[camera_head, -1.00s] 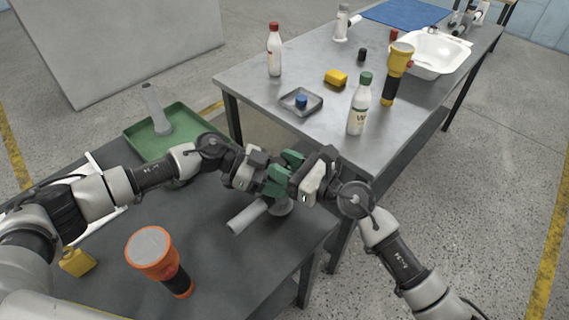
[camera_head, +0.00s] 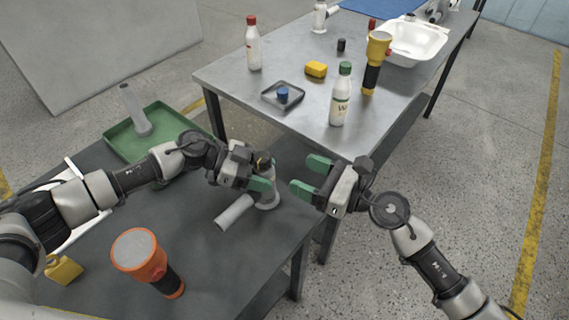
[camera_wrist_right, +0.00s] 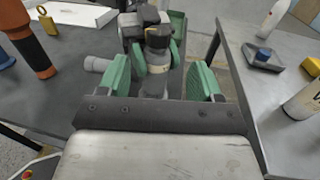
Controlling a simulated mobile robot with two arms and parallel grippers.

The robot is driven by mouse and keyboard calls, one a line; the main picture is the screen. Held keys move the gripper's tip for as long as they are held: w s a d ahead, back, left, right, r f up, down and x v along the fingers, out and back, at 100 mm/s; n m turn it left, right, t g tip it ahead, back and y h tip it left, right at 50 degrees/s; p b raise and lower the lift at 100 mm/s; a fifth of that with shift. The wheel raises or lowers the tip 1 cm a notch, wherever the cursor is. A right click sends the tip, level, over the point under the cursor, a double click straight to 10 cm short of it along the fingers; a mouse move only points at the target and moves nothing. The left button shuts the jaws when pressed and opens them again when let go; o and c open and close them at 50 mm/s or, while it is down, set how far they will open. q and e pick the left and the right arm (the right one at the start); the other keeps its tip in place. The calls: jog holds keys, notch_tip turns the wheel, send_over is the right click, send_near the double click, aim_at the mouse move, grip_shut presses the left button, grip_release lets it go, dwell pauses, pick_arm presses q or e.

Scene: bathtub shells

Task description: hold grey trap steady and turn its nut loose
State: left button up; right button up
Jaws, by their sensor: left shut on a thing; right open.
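The grey trap (camera_head: 236,212) is at the right end of the dark table in the head view, its pipe pointing to the lower left. My left gripper (camera_head: 264,178) is shut on the trap near its upper part. The nut is hard to pick out there, partly hidden by the left fingers. My right gripper (camera_head: 305,176) is open and empty, to the right of the trap and apart from it. In the right wrist view the trap (camera_wrist_right: 155,82) shows between and beyond the open green fingers, with its side pipe to the left.
On the dark table are an orange flashlight (camera_head: 140,255), a yellow padlock-like item (camera_head: 63,269) and a green tray (camera_head: 118,142) with a grey pipe piece. The metal table (camera_head: 222,80) behind holds bottles, a yellow flashlight (camera_head: 374,62), a small tray (camera_head: 270,98) and a white basin (camera_head: 440,45).

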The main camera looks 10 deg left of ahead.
jog(key=shift+v, duration=1.45)
pick_arm(q)
jog(key=o, duration=1.1)
